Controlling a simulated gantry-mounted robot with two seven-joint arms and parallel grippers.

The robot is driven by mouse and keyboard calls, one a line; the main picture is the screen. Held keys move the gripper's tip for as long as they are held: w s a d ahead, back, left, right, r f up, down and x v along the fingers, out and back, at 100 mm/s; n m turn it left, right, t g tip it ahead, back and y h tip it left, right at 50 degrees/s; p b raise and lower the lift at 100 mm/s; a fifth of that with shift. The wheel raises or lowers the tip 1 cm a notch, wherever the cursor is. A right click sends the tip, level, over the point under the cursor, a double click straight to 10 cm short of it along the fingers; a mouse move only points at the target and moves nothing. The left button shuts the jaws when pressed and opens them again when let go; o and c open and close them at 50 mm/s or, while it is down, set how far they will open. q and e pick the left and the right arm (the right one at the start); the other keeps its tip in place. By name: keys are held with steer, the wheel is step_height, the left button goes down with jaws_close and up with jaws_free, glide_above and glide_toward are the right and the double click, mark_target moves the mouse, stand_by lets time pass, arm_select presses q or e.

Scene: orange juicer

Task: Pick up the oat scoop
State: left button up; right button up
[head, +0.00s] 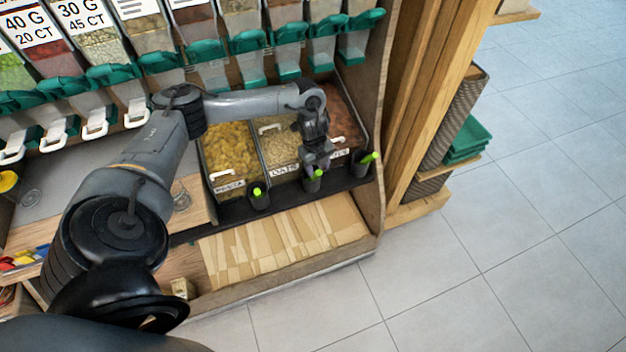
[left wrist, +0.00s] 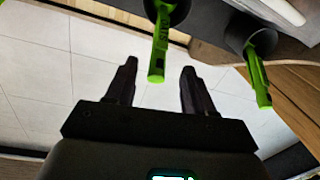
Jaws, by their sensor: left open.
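The oat scoop (head: 313,180) stands in a dark cup in front of the middle bin of pale flakes (head: 283,150). Its bright green handle (left wrist: 158,48) also shows in the left wrist view, with dark lettering too small to read surely. My left gripper (head: 318,162) is open just above and beside this handle in the head view. In the left wrist view, the handle's end lies between the two fingertips in the picture, with a gap on both sides. The scoop's bowl is hidden in the cup. My right gripper is not in view.
Green-handled scoops stand in cups to the left (head: 258,195) and right (head: 367,160); one neighbour (left wrist: 258,78) shows close by in the left wrist view. Dispensers with green levers (head: 250,42) hang above the bins. A wooden side post (head: 425,95) stands right. The patterned wooden ledge (head: 285,240) is clear.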

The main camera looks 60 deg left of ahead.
mark_target(317, 174)
arm_select(q)
step_height(317, 174, down, 5)
steer(key=shift+r+b, duration=0.15)
steer(key=shift+b, duration=0.65)
steer(key=shift+c, duration=0.4)
jaws_close()
